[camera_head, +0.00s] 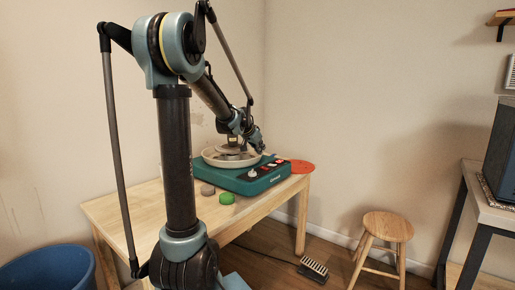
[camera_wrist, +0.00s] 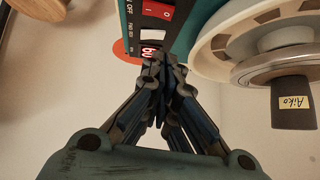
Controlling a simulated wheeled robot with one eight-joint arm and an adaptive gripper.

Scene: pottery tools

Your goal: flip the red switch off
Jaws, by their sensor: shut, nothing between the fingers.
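The red switch (camera_wrist: 158,11) is on the dark control panel of the teal pottery wheel, at the top of the wrist view, with light marks on its face. I cannot tell for sure which way it is tipped. The teal wheel base (camera_head: 246,180) stands on the wooden table in the head view. My gripper (camera_wrist: 166,62) is shut and empty. Its fingertips overlap the panel's red-lit display (camera_wrist: 150,51), below the switch in the wrist view. Any contact is unclear. In the head view my gripper (camera_head: 259,147) is above the panel side of the wheel.
The pale splash pan (camera_wrist: 214,58) is close right of my fingers, with a dark cylinder labelled Aiko (camera_wrist: 293,106) beside it. A stool (camera_head: 387,226) stands right.

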